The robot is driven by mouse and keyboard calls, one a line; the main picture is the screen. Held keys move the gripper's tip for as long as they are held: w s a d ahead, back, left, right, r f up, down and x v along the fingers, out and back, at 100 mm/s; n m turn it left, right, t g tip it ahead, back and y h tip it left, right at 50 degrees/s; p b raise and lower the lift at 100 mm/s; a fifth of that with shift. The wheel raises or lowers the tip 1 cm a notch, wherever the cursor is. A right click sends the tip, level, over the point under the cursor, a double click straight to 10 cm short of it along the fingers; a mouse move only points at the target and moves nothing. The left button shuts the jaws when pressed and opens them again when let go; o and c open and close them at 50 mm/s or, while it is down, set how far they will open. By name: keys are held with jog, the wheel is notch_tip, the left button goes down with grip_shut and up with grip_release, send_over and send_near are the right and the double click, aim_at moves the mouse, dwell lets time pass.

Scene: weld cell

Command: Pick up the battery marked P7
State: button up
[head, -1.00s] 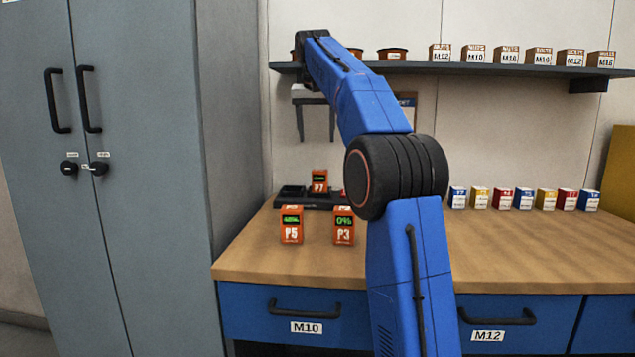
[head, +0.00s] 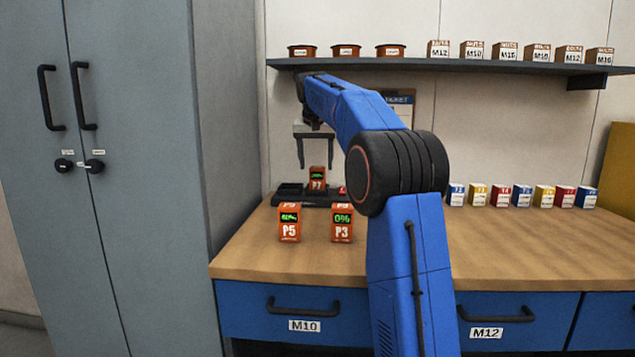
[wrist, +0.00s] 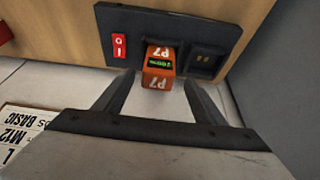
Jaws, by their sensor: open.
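The orange battery marked P7 (head: 317,179) stands upright in the dark charger (head: 300,198) at the back of the bench. It has a small green display. In the wrist view the battery (wrist: 158,66) sits between an empty slot and a red switch. My gripper (head: 315,165) is open above the battery, with one finger to each side of it. In the wrist view the fingertips (wrist: 158,78) are spread on both sides of P7, and I cannot tell that they touch it.
Batteries P5 (head: 289,223) and P3 (head: 342,224) stand in front of the charger. A shelf (head: 470,66) with bins and boxes hangs above. Small coloured boxes (head: 524,197) line the bench's back right. A grey cabinet (head: 130,180) stands left. The front middle bench is clear.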

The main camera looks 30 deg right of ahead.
aim_at(318, 180)
jog(key=shift+x, duration=2.65)
jog(key=shift+s, duration=0.1)
jog(key=c, duration=1.5)
